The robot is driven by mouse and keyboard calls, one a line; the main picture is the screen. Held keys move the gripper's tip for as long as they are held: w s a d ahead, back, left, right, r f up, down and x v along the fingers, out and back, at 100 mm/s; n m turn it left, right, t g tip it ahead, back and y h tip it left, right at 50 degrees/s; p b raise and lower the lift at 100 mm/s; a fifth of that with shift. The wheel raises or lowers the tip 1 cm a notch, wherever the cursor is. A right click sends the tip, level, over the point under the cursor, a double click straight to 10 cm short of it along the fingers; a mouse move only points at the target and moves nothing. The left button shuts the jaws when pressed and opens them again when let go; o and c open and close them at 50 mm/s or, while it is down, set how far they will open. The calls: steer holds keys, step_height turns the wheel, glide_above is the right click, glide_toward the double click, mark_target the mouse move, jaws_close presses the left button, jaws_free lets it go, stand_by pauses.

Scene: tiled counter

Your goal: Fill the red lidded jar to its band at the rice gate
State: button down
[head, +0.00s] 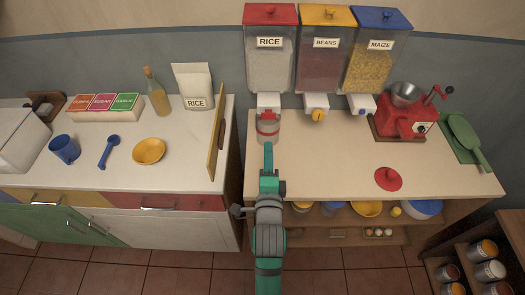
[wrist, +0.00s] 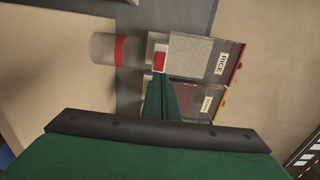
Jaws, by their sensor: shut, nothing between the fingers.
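The clear jar with a red band (head: 268,132) stands uncapped under the rice gate (head: 268,101); it also shows in the wrist view (wrist: 103,47), where it looks empty. A round red lid with a knob (head: 388,180) lies on the counter at the right. The rice bin (head: 269,60) has a red top and is filled with pale grains. My gripper (head: 267,147) is shut and empty, in front of the jar in the head view. In the wrist view its fingertips (wrist: 160,80) are close to the red gate knob (wrist: 160,61); I cannot tell whether they touch.
Bins of beans (head: 323,62) and maize (head: 369,70) hang right of the rice. A red grinder (head: 404,115) stands at the right back. An upright wooden board (head: 216,135) edges the left counter. The middle of the right counter (head: 330,160) is clear.

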glide_toward(269, 117)
steer(key=w, duration=0.5)
steer(key=shift+w+d, duration=0.2)
steer(key=shift+w+a, duration=0.25)
steer(key=shift+w, duration=0.35)
